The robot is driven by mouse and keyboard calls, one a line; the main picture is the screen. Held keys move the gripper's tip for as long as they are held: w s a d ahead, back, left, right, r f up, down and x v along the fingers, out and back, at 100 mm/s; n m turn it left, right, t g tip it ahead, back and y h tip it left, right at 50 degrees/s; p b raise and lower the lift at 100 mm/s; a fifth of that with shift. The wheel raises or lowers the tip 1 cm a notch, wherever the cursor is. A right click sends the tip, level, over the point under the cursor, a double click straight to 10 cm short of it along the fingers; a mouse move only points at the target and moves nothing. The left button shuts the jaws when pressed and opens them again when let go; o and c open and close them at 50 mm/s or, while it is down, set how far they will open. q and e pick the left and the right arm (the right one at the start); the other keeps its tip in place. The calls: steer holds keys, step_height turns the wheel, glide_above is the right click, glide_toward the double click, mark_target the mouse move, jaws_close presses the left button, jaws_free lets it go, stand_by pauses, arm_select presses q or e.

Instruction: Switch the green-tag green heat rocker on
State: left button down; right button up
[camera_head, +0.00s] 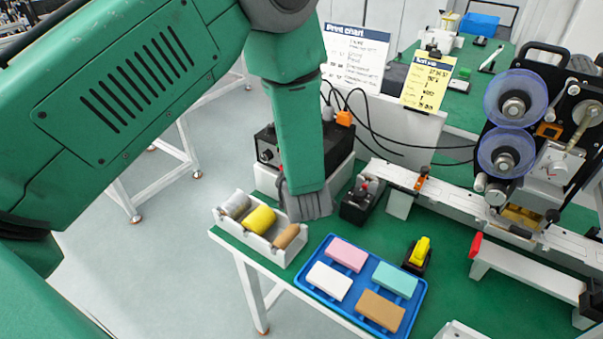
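My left arm comes in from the left and hangs down over the bench. Its dark grey gripper (308,205) is just in front of a black control box (268,148), between the box and the white three-slot holder. The fingers are seen from above and behind, so I cannot tell whether they are open or shut. The control box shows a dark knob on its left front; my forearm covers much of its front. I cannot make out a green heat rocker or a green tag; it may be hidden behind my arm. My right gripper is not in view.
A small black box (361,200) with a red part stands right of the gripper. The white holder (289,253) carries rolls. A blue tray (322,290) holds coloured blocks. A yellow-topped device (418,254) stands nearby. The coder (545,130) with blue reels is at right.

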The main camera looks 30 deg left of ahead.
arm_select(q)
steer(key=shift+w+f, duration=0.1)
steer(key=shift+w, duration=0.25)
stand_by(0.3)
steer(key=shift+s, duration=0.1)
steer(key=shift+s+d+r, duration=0.1)
steer(key=shift+s+r, duration=0.1)
steer(key=shift+s, duration=0.5)
steer(key=s, duration=0.1)
steer(key=s+p, duration=0.1)
steer(key=s, duration=0.3)
steer(key=shift+a+r, duration=0.2)
steer(key=shift+r, duration=0.2)
steer(key=shift+f, duration=0.1)
